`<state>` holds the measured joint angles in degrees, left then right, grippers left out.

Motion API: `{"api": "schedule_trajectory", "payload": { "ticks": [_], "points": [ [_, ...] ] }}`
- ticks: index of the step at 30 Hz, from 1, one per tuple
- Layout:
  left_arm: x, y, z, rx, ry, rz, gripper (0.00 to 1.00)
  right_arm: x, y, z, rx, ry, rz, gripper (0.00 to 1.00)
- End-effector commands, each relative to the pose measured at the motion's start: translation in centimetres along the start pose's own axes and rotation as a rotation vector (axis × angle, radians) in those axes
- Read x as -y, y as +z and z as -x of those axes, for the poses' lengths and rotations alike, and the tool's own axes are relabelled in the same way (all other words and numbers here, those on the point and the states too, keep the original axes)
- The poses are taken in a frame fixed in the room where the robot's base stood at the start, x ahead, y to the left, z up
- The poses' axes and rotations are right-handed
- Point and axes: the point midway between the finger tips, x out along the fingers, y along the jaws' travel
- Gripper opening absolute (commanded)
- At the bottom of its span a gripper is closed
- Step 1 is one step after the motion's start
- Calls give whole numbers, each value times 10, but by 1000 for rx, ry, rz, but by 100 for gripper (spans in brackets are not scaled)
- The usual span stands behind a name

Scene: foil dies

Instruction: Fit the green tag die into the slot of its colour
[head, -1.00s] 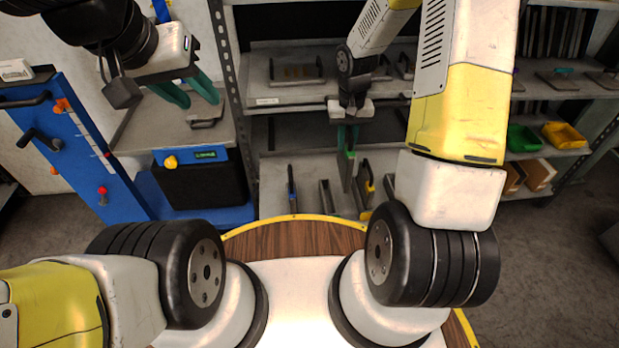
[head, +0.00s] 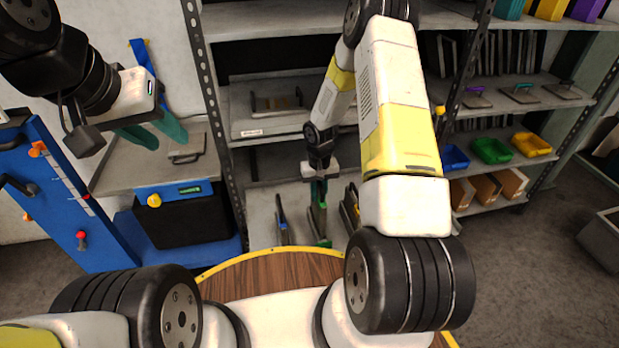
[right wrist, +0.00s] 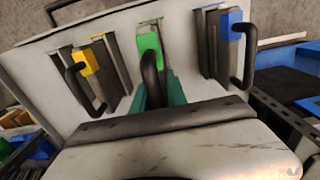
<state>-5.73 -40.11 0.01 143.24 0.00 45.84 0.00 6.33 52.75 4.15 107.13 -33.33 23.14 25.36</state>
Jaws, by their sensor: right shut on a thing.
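The green tag die (right wrist: 149,43) is in my right gripper (right wrist: 160,92), with its black loop handle between the teal fingers. In the right wrist view it is upright at the middle slot of a grey rack (right wrist: 205,77), by a green mark. In the head view my right gripper (head: 319,190) is low over the rack. The fingers hide part of the die, so I cannot tell how deep it sits. A yellow tag die (right wrist: 90,62) and a blue tag die (right wrist: 233,40) stand on either side. My left gripper (head: 155,133) is open and empty.
A grey bench (head: 120,172) with a flat handled plate (head: 186,150) lies below my left gripper. A blue frame (head: 60,205) stands at the left. Shelves at the right hold blue, green and yellow bins (head: 491,150) and handled plates (head: 521,93).

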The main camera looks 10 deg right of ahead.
Motion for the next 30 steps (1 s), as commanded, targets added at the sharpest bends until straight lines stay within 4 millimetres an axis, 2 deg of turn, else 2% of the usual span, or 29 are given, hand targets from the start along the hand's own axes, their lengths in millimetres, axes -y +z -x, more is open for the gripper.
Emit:
{"api": "schedule_trajectory", "payload": {
  "ticks": [3,11,18,30],
  "points": [
    [0,0,0,0,0,0,36,1,-1,-17,-3,0,2,0],
    [0,0,0,0,0,0,36,0,-2,-33,-4,0,1,0],
    [0,0,0,0,0,0,36,0,-1,-61,-2,0,1,0],
    [0,0,0,0,0,0,36,0,-2,-66,-4,0,1,0]
  ]
}}
